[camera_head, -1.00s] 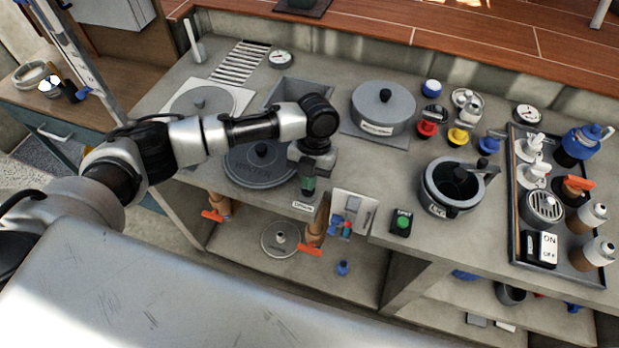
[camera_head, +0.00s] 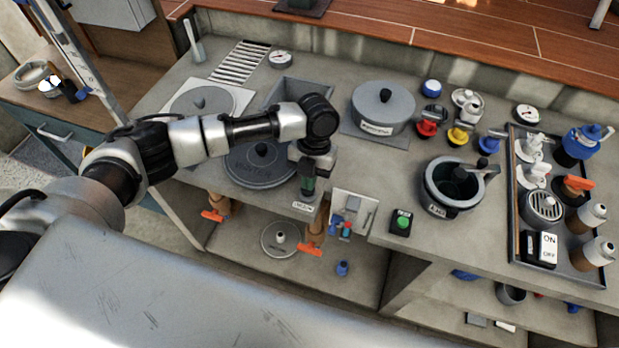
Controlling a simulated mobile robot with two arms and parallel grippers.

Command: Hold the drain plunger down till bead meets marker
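My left gripper (camera_head: 308,190) points down at the front edge of the counter, left of a small pale panel. A dark green piece shows at its fingertips; I cannot tell whether it is the drain plunger's top or part of the gripper. The fingers are too small and dark to show if they are shut. A small white label (camera_head: 303,206) lies just below, its text unreadable. The pale panel (camera_head: 368,203) bears small grey, blue and red parts; I cannot make out a bead or marker for certain. My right gripper is not in view.
A round dark lid (camera_head: 258,172) lies behind my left gripper. A green-buttoned box (camera_head: 401,222) and an open grey pot (camera_head: 451,190) stand to the right. A tray (camera_head: 515,240) of bottles and valves is at far right. Orange-handled valves (camera_head: 311,248) hang below the counter edge.

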